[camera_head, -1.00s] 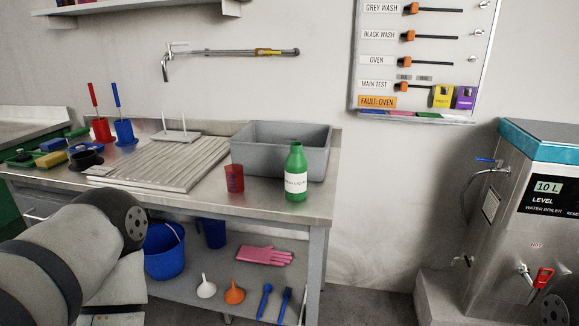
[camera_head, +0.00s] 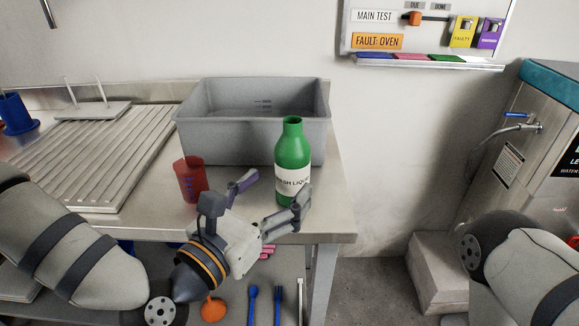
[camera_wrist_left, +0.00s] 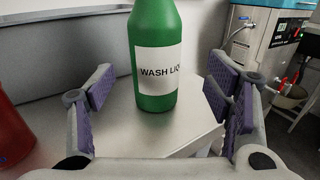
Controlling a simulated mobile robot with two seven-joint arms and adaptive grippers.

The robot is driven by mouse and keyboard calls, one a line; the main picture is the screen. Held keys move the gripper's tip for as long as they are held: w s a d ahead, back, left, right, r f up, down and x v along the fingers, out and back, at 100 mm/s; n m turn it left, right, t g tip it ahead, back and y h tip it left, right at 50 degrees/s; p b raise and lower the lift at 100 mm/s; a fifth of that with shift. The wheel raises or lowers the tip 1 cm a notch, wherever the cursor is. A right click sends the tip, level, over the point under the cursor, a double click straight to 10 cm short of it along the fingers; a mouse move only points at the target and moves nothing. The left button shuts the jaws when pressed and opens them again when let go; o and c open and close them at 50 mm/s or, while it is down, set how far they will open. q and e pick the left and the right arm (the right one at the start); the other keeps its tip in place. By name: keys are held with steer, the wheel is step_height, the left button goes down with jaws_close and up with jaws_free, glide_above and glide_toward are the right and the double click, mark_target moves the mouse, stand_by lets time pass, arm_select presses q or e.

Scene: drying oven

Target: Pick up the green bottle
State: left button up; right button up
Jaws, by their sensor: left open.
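The green bottle (camera_head: 291,150) with a white wash liquid label stands upright on the steel bench, near its right front corner. My left gripper (camera_head: 268,192) is open in front of the bottle in the head view, its fingers spread wide. In the left wrist view the bottle (camera_wrist_left: 155,55) stands ahead, between the lines of the two purple-padded fingers (camera_wrist_left: 165,105). The fingers look apart from it. The bottle's cap end is cut off in the wrist view. My right gripper is not in view.
A red cup (camera_head: 190,180) stands left of the bottle. A grey basin (camera_head: 225,125) is behind both. A ribbed draining board (camera_head: 95,165) lies to the left. The steel bench (camera_head: 330,215) ends just right of the bottle. A water boiler (camera_head: 530,150) stands at the right.

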mark_target(292, 166)
arm_select(q)
steer(key=x, duration=0.6)
steer(key=shift+w, duration=0.45)
steer(key=shift+a+r, duration=0.1)
steer(key=c, duration=1.5)
